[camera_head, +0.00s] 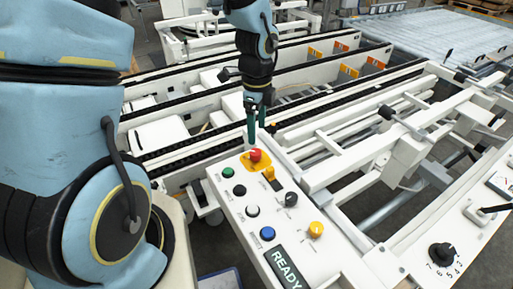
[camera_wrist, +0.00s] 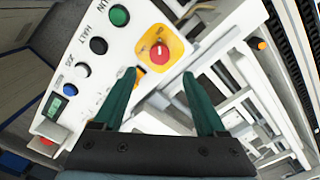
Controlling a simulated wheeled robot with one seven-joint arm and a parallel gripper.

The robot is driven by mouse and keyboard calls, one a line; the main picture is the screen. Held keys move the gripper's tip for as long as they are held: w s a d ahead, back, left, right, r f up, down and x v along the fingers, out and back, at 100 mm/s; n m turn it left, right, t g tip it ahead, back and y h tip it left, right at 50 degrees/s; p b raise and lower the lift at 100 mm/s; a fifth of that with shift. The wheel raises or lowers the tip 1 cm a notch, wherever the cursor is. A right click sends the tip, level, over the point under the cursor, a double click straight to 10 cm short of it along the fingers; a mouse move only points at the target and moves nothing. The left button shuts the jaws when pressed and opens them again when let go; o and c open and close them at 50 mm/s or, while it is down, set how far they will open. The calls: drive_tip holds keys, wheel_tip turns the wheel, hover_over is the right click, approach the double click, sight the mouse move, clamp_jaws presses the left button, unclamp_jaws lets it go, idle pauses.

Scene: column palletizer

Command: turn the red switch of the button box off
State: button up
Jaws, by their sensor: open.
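The red switch (camera_head: 256,155) is a round red knob on a yellow plate at the far end of the white button box (camera_head: 238,204). In the wrist view the red switch (camera_wrist: 160,54) sits near the top centre with a pale mark on its face. I cannot tell which setting it points at. My gripper (camera_head: 257,132) points down over the far end of the box, just behind and above the switch in the head view. Its two green fingers are apart, and the wrist view shows nothing between the fingertips (camera_wrist: 161,76).
The box also carries green (camera_head: 228,172), black (camera_head: 239,190), white (camera_head: 252,211) and blue (camera_head: 267,234) buttons, a black selector (camera_head: 290,199), a yellow knob (camera_head: 316,229) and a READY display (camera_head: 287,268). White conveyor rails (camera_head: 340,170) run close by on the right.

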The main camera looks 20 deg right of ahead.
sight(257, 152)
wheel_tip(257, 152, down, 8)
drive_tip(key=shift+f+p, duration=0.15)
drive_tip(key=shift+p, duration=0.2)
drive_tip(key=shift+c, duration=0.3)
clamp_jaws()
